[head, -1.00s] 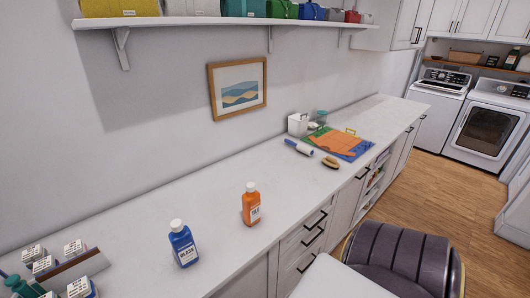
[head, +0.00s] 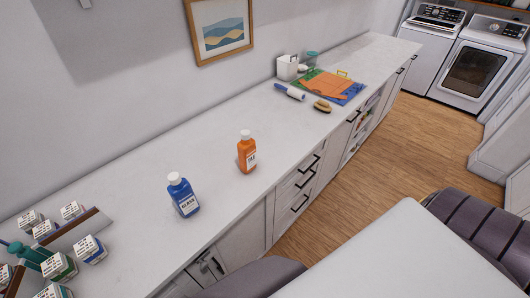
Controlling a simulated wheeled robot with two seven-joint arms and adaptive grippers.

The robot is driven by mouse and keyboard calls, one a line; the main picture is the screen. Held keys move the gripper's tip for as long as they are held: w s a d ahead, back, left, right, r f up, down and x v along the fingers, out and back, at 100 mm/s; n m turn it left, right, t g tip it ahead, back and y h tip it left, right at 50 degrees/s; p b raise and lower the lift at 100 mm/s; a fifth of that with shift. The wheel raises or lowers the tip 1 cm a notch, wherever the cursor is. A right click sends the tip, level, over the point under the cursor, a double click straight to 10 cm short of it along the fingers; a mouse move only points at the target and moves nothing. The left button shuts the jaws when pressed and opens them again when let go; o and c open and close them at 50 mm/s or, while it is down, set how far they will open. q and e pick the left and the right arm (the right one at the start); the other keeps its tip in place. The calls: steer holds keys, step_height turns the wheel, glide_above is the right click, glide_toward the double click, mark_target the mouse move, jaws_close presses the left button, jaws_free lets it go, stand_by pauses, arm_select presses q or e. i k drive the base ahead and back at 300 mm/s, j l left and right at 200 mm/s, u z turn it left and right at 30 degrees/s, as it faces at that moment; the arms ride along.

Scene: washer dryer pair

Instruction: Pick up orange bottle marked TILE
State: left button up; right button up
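The orange bottle (head: 247,155) with a white cap and a white label stands upright on the white countertop (head: 310,130). Its label appears to read TILE. A blue bottle (head: 183,197) with a white cap and a label that appears to read GLASS stands upright to its left and nearer the front. The two bottles are apart. Neither of my grippers shows in the head view, and nothing touches the orange bottle.
A lint roller (head: 290,92), a brush (head: 322,106) and coloured sheets (head: 327,85) lie farther back. The counter around the orange bottle is clear. Drawers (head: 300,181) line the front.

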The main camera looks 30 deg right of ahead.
mark_target(246, 148)
steer(key=i+j+z, duration=0.15)
steer(key=z, duration=0.8)
steer(key=l+u, duration=0.15)
steer(key=l, duration=0.3)
steer(key=l+u, duration=0.15)
steer(key=l, duration=0.3)
steer(key=k+l+u, duration=0.2)
steer(key=l, duration=0.25)
steer(key=l+u, duration=0.15)
steer(key=l, duration=0.3)
steer(key=l+u, duration=0.15)
steer(key=l, duration=0.25)
steer(key=k+l+u, duration=0.15)
steer(key=l, duration=0.25)
